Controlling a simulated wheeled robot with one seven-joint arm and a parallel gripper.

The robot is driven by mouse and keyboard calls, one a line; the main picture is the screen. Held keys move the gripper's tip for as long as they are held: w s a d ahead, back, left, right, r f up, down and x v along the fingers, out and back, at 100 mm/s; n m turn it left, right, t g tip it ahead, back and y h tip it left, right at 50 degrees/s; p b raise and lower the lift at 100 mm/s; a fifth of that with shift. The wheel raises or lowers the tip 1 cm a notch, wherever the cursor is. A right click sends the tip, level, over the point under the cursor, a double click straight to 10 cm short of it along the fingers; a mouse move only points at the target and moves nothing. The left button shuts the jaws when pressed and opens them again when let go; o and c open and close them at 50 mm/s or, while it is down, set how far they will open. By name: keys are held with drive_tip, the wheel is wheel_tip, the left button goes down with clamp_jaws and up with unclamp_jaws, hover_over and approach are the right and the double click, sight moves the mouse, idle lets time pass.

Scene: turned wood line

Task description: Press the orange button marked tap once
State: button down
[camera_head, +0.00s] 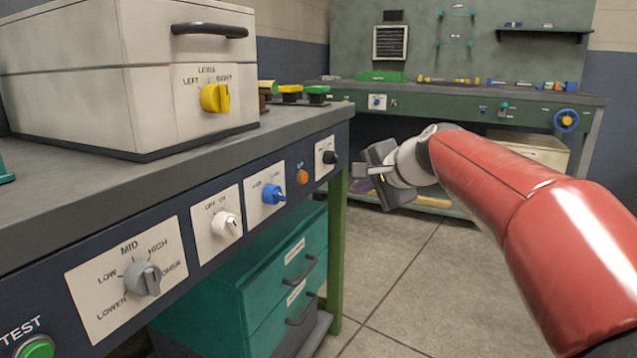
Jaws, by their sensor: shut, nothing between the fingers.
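The orange button (302,177) is a small round button on the dark front panel of the near workbench. It sits between the blue knob and the black knob. Its label is too small to read clearly. My gripper (360,178) is shut and empty, in front of the bench's far end. It appears to the right of the orange button, apart from it, with its fingers pointing left toward the panel. My red arm reaches in from the right.
Beside the button are the blue knob (272,194) and black knob (330,157). A white knob (227,225), grey knob (143,278) and green button (35,347) are nearer. Teal drawers (290,262) stand below. A white box (130,105) is on top. The floor at right is clear.

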sight(304, 178)
drive_tip(key=w+a+p, duration=0.3)
drive_tip(key=a+p, duration=0.1)
drive_tip(key=a, duration=0.4)
drive_tip(key=shift+a+p, duration=0.15)
drive_tip(key=shift+p, duration=0.15)
idle(0.3)
drive_tip(key=shift+a, duration=0.15)
idle(1.7)
drive_tip(key=shift+w+a+p, duration=0.1)
drive_tip(key=shift+a+p, duration=0.15)
drive_tip(key=shift+p, duration=0.05)
drive_tip(key=shift+w+a+p, duration=0.1)
drive_tip(key=shift+a+p, duration=0.2)
drive_tip(key=shift+a, duration=0.05)
idle(0.6)
drive_tip(key=shift+d, duration=0.1)
drive_tip(key=shift+s+d+b, duration=0.3)
drive_tip(key=shift+d+b, duration=0.2)
drive_tip(key=shift+d, duration=0.15)
